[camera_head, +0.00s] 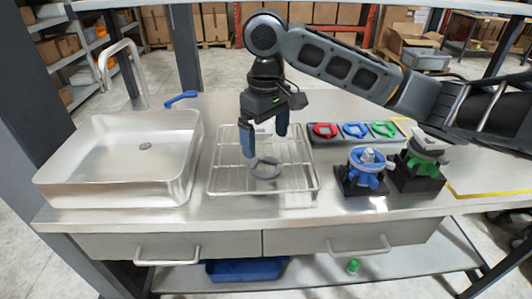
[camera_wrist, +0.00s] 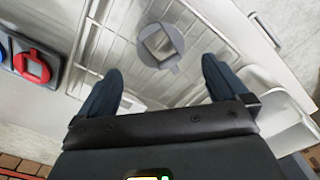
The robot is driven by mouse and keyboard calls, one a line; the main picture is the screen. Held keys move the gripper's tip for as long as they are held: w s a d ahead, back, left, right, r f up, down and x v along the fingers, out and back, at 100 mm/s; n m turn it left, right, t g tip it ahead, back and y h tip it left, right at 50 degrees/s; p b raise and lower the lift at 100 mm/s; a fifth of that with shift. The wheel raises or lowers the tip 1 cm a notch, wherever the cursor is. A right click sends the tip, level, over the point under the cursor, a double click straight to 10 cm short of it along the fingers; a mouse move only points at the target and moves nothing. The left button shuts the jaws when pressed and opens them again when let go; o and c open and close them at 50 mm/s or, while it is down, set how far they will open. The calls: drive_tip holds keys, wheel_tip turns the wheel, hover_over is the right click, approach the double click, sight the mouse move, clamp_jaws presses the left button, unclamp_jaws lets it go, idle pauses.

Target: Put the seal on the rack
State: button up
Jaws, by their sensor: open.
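The seal (camera_head: 265,167), a grey ring with a small tab, lies on the wire rack (camera_head: 222,181) near its middle. In the wrist view the seal (camera_wrist: 174,43) rests on the wires of the rack (camera_wrist: 105,50), ahead of the fingertips. My gripper (camera_head: 264,142) is above the rack, its two blue-grey fingers spread apart with nothing between them. In the wrist view my gripper (camera_wrist: 160,75) is also open and empty, and the seal is apart from both fingers.
A sink (camera_head: 105,185) with a tap stands left of the rack. To the right are a tray with red, blue and green rings (camera_head: 355,131), a blue device (camera_head: 366,165) and a green device (camera_head: 420,165) on black bases. The front counter edge is close.

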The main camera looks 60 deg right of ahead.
drive_tip(key=shift+r, duration=2.75)
drive_tip(key=w+a+m+t+y, duration=0.1)
drive_tip(key=w+a+t+y, duration=0.25)
drive_tip(key=a, duration=0.65)
drive_tip(key=w+a+f+t+y, duration=0.1)
drive_tip(key=w+a+t+y, duration=0.3)
drive_tip(key=a, duration=0.6)
drive_tip(key=w+a+m+t+y, duration=0.1)
drive_tip(key=w+a+t, duration=0.1)
drive_tip(key=a+t, duration=0.65)
drive_tip(key=s+f+m+h, duration=0.2)
drive_tip(key=s+f+h, duration=0.3)
drive_tip(key=s, duration=0.5)
drive_tip(key=s+f+m+h, duration=0.2)
drive_tip(key=s+f+h, duration=0.1)
drive_tip(key=s+f, duration=0.55)
drive_tip(key=s+d+r+n, duration=0.1)
drive_tip(key=s+d+n, duration=0.2)
drive_tip(key=s, duration=0.7)
drive_tip(key=s+d+r+n+g, duration=0.1)
drive_tip(key=s+d+n, duration=0.3)
drive_tip(key=s, duration=0.6)
drive_tip(key=shift+s+d+r, duration=0.2)
drive_tip(key=shift+d+r, duration=0.1)
drive_tip(key=shift+d, duration=0.05)
